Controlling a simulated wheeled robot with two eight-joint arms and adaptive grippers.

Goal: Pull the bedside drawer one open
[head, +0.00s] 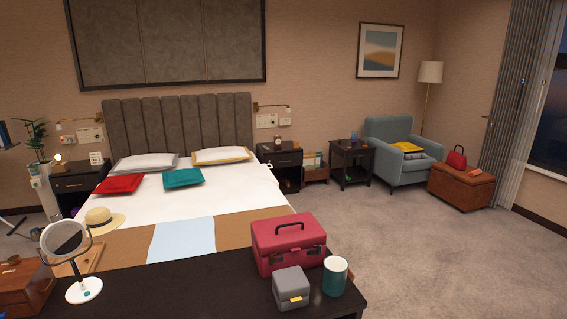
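Two dark bedside cabinets flank the bed. The left bedside cabinet (82,182) stands between a plant and the bed, and its drawer front looks closed. The right bedside cabinet (287,159) stands at the right of the headboard, with its upper drawer front looking closed and an open space below. Nothing marks which one is drawer one. Neither of my grippers can be made out in the head view.
The bed (215,208) fills the middle. A dark bench (190,298) in front bears a pink case (288,243), a grey box (291,288), a teal cup (335,276) and a round mirror (66,240). Open carpet (430,255) lies at right, before a blue armchair (395,150).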

